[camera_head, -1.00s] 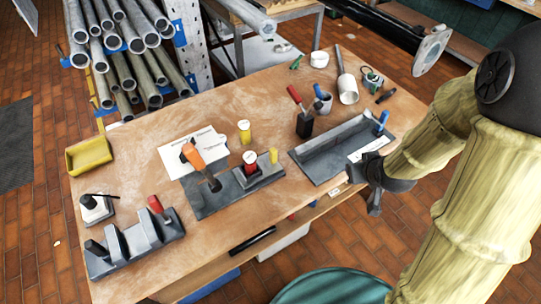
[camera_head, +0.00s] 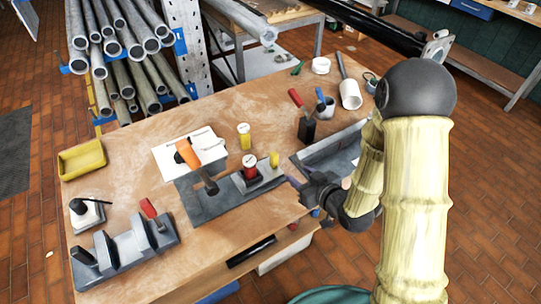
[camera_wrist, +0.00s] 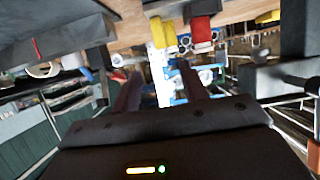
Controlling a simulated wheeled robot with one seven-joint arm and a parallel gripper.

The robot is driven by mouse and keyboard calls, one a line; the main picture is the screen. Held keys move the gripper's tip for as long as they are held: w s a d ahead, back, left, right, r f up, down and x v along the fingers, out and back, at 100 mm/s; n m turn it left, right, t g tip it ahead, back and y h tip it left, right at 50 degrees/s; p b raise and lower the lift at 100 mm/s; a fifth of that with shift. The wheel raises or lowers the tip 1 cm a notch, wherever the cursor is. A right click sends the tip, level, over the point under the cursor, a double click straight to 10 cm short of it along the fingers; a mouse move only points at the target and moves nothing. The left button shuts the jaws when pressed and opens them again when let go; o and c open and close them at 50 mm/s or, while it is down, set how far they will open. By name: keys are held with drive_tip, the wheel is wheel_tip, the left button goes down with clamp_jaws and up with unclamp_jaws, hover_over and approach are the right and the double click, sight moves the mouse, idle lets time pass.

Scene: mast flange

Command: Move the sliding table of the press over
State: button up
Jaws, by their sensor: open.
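The press (camera_head: 210,200) is a grey fixture in the middle of the bench, with an orange lever (camera_head: 187,153) standing over its left part. A raised grey block (camera_head: 262,181) on its right part looks like the sliding table.
A grey angled fixture (camera_head: 325,152) lies right of the press, partly behind my arm. A clamp fixture with a red handle (camera_head: 125,248) stands at left. A black holder (camera_head: 307,127) with a red-handled tool is behind. Bare bench (camera_head: 215,238) lies in front of the press.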

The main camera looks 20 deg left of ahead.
sight(271, 155)
drive_tip(key=p+x, duration=0.4)
drive_tip(key=x, duration=1.3)
drive_tip(key=shift+a+f, duration=0.15)
drive_tip(key=shift+a, duration=0.05)
clamp_jaws()
